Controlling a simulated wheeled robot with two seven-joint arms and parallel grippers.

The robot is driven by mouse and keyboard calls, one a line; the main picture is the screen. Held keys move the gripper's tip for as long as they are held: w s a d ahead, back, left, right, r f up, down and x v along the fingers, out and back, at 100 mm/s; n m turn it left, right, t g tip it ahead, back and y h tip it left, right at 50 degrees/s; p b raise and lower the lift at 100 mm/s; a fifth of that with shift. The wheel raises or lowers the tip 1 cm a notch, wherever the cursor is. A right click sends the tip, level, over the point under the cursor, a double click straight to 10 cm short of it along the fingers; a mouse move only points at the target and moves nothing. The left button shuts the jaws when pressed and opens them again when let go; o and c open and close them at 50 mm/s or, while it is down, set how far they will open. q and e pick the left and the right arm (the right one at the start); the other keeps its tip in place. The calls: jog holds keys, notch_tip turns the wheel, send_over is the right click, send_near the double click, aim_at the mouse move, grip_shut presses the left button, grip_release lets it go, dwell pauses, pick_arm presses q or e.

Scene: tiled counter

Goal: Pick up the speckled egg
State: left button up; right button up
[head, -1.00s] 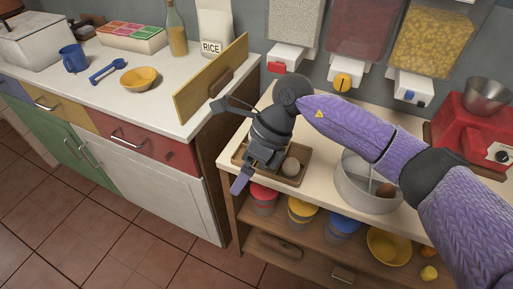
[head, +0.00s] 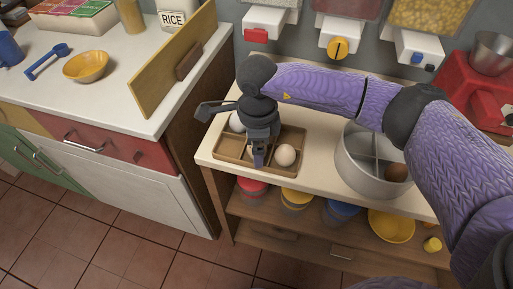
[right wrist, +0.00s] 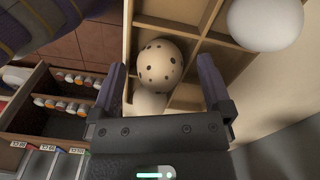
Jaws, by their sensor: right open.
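The speckled egg (right wrist: 160,62), cream with dark spots, sits in a compartment of the wooden divided tray (right wrist: 208,38) in the right wrist view. My right gripper (right wrist: 162,72) is open, with one finger on each side of the egg; I cannot tell whether they touch it. In the head view my right gripper (head: 258,160) points down into the tray (head: 230,154) and hides the speckled egg. A plain cream egg (head: 285,155) lies to its right, and a white egg (head: 236,122) shows partly behind it. My left gripper is not in view.
A yellow upright board (head: 172,62) edges the white counter at left. Dispensers hang above; a red machine (head: 470,105) stands at far right.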

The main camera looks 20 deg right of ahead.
jog(key=shift+r, duration=0.1)
jog(key=c, duration=0.8)
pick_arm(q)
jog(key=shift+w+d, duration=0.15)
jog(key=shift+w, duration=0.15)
